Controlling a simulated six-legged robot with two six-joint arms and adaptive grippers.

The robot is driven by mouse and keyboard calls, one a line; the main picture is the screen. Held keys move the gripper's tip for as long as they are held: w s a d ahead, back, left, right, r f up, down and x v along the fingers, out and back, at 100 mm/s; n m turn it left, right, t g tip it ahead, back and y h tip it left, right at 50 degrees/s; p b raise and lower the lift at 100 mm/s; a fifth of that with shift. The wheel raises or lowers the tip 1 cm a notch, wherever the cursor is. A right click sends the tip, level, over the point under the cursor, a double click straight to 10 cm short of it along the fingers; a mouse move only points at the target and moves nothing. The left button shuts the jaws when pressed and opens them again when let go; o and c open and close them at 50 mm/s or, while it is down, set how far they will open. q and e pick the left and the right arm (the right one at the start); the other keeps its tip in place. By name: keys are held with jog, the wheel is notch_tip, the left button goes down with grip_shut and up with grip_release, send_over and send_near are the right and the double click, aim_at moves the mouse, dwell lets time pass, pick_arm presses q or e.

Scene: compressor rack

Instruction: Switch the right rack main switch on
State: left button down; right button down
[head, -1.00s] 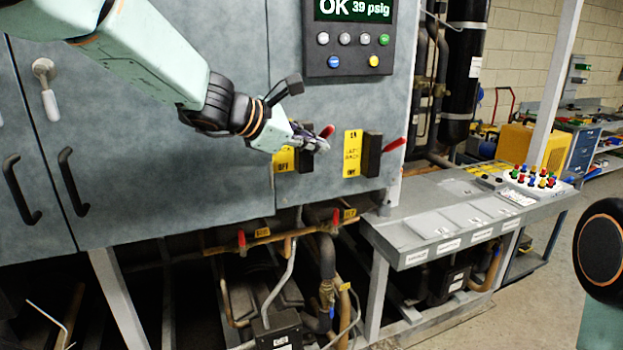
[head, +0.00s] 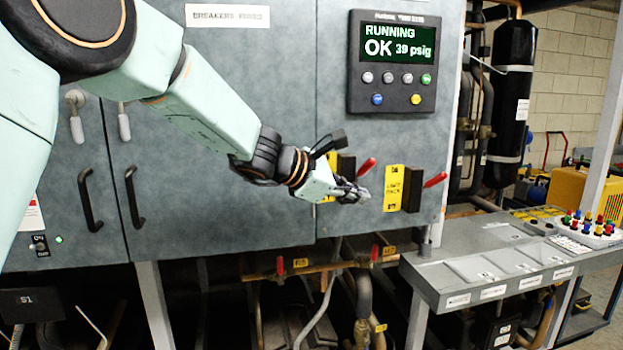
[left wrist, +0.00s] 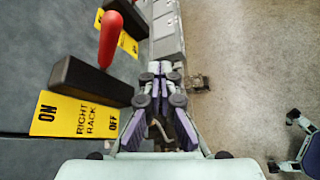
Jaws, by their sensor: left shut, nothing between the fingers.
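The right rack main switch has a black body (head: 346,164) and a red handle (head: 366,167). In the head view it is the left of two switches, its handle pointing right and slightly up. In the left wrist view, the label (left wrist: 80,116) beside it reads ON, RIGHT RACK, OFF, and the red handle (left wrist: 109,40) stands out from the body. My left gripper (head: 362,196) is shut and empty, just below the handle in the head view. In the left wrist view its fingertips (left wrist: 160,70) are apart from the handle, toward the OFF side.
A second switch (head: 412,188) with a red handle and yellow label is close on the right. Above is a display panel (head: 393,62) reading RUNNING, OK, 39 psig. A grey console (head: 440,275) juts out lower right. Pipes (head: 365,300) run below the cabinet.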

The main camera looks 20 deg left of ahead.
pick_arm(q)
jog(key=s+a+r+p, duration=0.1)
jog(key=a+r, duration=0.3)
jog(key=a, duration=0.4)
jog(key=shift+s+a, duration=0.35)
jog(key=shift+s, duration=0.2)
jog(key=shift+a, duration=0.25)
